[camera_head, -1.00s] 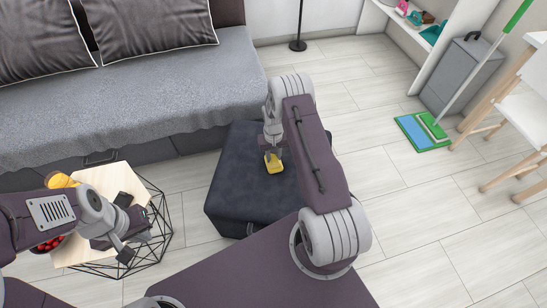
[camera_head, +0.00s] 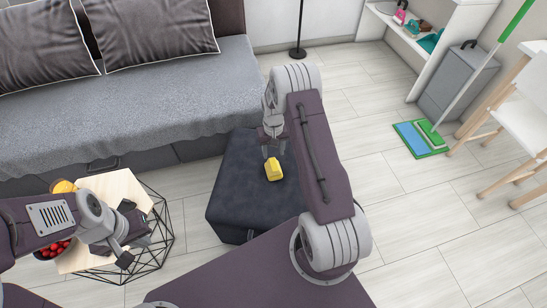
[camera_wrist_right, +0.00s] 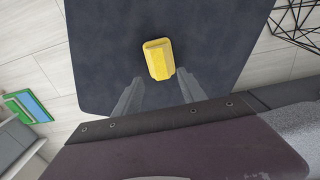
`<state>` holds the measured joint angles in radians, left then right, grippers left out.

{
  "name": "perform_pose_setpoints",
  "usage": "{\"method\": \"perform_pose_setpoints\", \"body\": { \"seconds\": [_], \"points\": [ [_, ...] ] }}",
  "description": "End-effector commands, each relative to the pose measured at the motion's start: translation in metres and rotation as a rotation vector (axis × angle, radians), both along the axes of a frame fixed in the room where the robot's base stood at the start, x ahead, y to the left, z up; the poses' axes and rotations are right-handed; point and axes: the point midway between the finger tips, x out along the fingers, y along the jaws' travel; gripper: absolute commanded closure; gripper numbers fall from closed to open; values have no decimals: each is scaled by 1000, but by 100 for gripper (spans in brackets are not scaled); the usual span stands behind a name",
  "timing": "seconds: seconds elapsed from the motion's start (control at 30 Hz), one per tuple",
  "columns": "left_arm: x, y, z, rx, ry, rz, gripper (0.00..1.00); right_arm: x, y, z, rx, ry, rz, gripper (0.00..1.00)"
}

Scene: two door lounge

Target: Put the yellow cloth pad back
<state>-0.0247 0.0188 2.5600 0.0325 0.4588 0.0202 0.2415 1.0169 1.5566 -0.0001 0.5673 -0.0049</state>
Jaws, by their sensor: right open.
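The yellow cloth pad (camera_head: 274,171) lies on top of the dark ottoman (camera_head: 235,190), with nothing else on it. In the right wrist view the pad (camera_wrist_right: 158,59) sits on the ottoman top (camera_wrist_right: 100,50) just beyond the fingertips. My right gripper (camera_head: 272,150) is open and empty, a little above and behind the pad in the head view. In the right wrist view its two fingers (camera_wrist_right: 160,78) are spread apart, clear of the pad. My left gripper (camera_head: 133,250) hangs over the side table at lower left, its fingers apart and empty.
A wireframe side table (camera_head: 105,187) with a light top and a bowl of red fruit (camera_head: 52,250) is at left. The grey sofa (camera_head: 130,95) stands behind the ottoman. Floor right of the ottoman is clear.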

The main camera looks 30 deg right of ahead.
Motion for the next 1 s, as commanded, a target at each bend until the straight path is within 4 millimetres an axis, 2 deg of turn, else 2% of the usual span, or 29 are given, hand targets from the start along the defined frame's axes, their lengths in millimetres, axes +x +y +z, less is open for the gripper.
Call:
{"method": "perform_pose_setpoints", "body": {
  "seconds": [0.03,0.1,0.37,0.47,0.57,0.6,0.7,0.8,0.9,1.0],
  "points": [
    [0,0,5,0,0,0,100,0,0,12,0,0,0,52],
    [0,0,6,0,0,0,100,0,0,21,0,-1,0,52],
    [0,0,7,0,0,0,100,-1,2,31,0,0,3,52],
    [0,0,7,0,0,0,100,-10,16,54,-1,-13,25,52],
    [0,0,7,0,0,0,100,-36,43,95,-2,-37,68,52],
    [0,0,7,0,0,0,100,-51,55,111,-1,-46,88,52],
    [0,0,7,0,0,0,100,-94,80,142,0,-70,134,52],
    [0,0,7,0,0,0,100,-135,97,160,2,-88,172,52],
    [0,0,7,0,0,0,100,-165,106,168,4,-100,198,52],
    [0,0,7,0,0,0,100,-182,110,170,5,-105,211,52]
  ]
}}
